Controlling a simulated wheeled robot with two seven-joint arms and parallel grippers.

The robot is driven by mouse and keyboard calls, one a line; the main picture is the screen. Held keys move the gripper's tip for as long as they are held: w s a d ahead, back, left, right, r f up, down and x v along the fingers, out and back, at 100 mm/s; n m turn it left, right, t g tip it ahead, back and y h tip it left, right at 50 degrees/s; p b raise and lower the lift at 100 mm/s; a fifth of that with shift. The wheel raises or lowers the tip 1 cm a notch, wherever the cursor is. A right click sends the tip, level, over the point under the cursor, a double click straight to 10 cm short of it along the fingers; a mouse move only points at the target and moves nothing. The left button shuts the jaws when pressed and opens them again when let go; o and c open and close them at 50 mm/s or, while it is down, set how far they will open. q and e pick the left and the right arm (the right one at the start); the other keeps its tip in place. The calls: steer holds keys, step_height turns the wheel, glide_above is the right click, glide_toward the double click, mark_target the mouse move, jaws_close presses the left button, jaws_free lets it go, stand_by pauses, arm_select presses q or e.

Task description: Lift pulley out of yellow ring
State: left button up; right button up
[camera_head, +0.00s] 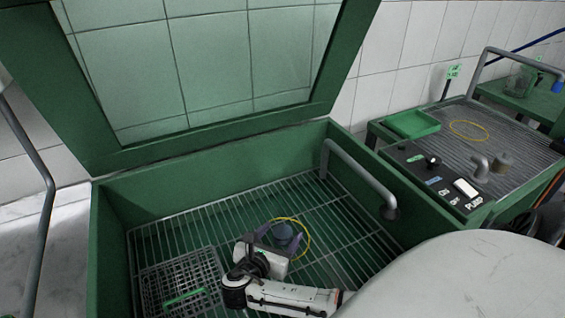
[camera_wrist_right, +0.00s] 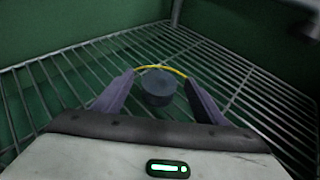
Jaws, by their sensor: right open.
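The pulley (camera_head: 283,231) is a small dark blue-grey round part standing on the wire grate inside the green washer basin. It also shows in the right wrist view (camera_wrist_right: 158,86), between my fingers. The yellow ring (camera_head: 309,238) lies on the grate around the pulley; its far arc shows in the right wrist view (camera_wrist_right: 160,68), and its near part is hidden by my gripper. My right gripper (camera_head: 281,235) is open, its two purple fingers on either side of the pulley, with gaps visible on both sides in the wrist view. My left gripper is not in view.
A grey mesh basket (camera_head: 178,277) with a green handle sits on the grate to the left. A bent metal pipe (camera_head: 358,176) arches over the basin's right side. The raised green lid (camera_head: 215,133) stands behind. A second station with a yellow ring (camera_head: 469,130) and green tray (camera_head: 411,124) is at right.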

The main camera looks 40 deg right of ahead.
steer(key=shift+d, duration=0.1)
steer(key=shift+c, duration=0.4)
steer(key=c, duration=1.4)
